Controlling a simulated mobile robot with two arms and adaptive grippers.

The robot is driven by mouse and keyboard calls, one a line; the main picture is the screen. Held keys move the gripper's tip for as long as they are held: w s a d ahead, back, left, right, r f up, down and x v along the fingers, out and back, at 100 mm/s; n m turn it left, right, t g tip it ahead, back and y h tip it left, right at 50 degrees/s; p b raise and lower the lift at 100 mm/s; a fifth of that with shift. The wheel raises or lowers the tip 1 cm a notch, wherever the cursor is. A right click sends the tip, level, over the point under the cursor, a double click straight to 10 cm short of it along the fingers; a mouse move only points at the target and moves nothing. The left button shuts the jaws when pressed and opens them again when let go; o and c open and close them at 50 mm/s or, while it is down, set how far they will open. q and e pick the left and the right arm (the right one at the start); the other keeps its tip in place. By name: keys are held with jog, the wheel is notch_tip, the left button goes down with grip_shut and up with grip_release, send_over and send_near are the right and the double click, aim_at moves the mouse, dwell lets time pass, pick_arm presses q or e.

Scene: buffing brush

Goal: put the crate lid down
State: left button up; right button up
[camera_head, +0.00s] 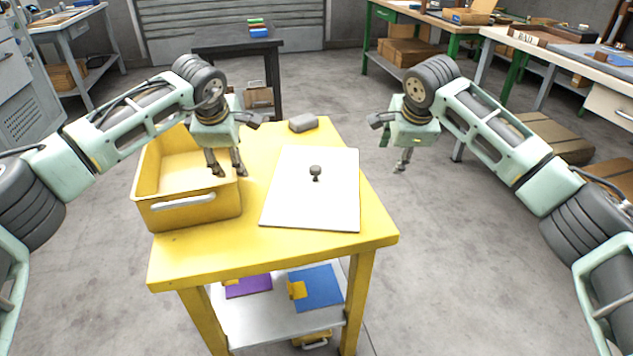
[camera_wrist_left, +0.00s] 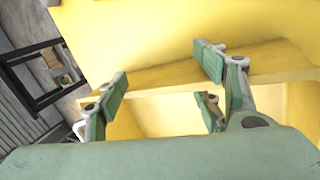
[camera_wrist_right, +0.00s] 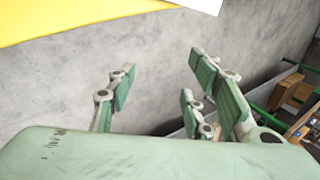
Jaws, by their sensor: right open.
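The crate lid (camera_head: 290,205), a flat white panel with a dark knob (camera_head: 315,170) in its middle, lies flat on the yellow table (camera_head: 270,255). The yellow crate (camera_head: 185,215) stands open beside it at the left, with a pale handle on its front. My right gripper (camera_head: 402,162) is open and empty, right of the table and apart from the lid. A corner of the lid shows in the right wrist view (camera_wrist_right: 205,4).
A grey rounded block (camera_head: 303,123) lies at the table's back edge. The lower shelf (camera_head: 265,325) holds a purple item (camera_head: 248,287) and a blue item (camera_head: 318,288).

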jog(key=o, duration=0.5)
pick_arm(q)
jog(key=v, duration=0.8)
pick_arm(e)
jog(key=v, duration=1.2)
